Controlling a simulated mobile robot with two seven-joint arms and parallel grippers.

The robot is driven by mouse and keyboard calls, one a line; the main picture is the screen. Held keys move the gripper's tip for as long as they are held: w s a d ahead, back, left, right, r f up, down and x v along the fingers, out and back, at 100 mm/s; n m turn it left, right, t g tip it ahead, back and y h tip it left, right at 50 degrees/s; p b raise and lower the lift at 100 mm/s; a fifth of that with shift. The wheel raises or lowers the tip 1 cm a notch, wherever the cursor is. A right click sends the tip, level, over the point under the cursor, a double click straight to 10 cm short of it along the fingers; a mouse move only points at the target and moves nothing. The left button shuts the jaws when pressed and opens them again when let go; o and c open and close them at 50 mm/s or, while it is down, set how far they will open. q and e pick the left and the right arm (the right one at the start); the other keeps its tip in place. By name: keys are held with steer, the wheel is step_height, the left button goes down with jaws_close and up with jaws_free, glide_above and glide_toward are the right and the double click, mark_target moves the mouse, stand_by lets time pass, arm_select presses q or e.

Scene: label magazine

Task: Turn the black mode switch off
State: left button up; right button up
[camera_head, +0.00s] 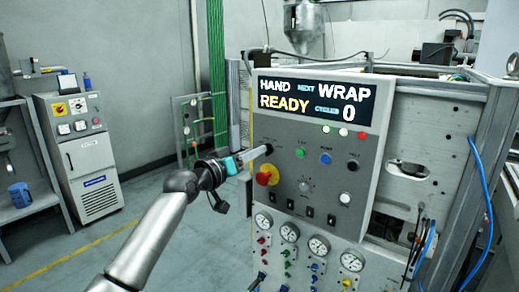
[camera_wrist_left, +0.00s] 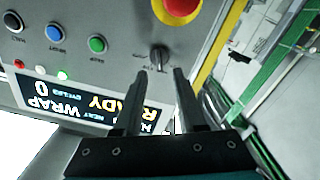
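The black mode switch (camera_wrist_left: 160,57) is a small rotary knob on the grey control panel (camera_head: 283,215), beside the red emergency stop button (camera_head: 266,176). In the left wrist view its handle points roughly along the fingers. Small labels flank it but are too blurred to read. My left gripper (camera_head: 266,150) is in front of the panel at the switch and covers most of it in the head view. In the left wrist view the left gripper (camera_wrist_left: 160,72) is open, its fingertips on either side of the knob. I cannot tell whether they touch it. My right gripper is not in view.
The panel display (camera_head: 315,99) reads HAND, NEXT WRAP, READY, CYCLED 0. Green (camera_head: 300,153), blue (camera_head: 325,158) and black (camera_head: 353,166) buttons sit right of the switch. A grey knob (camera_head: 305,186) is below. Gauges (camera_head: 289,232) line the lower panel.

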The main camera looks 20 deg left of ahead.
arm_select(q)
steer(key=shift+x, duration=1.65)
steer(key=shift+c, duration=0.2)
jaws_close()
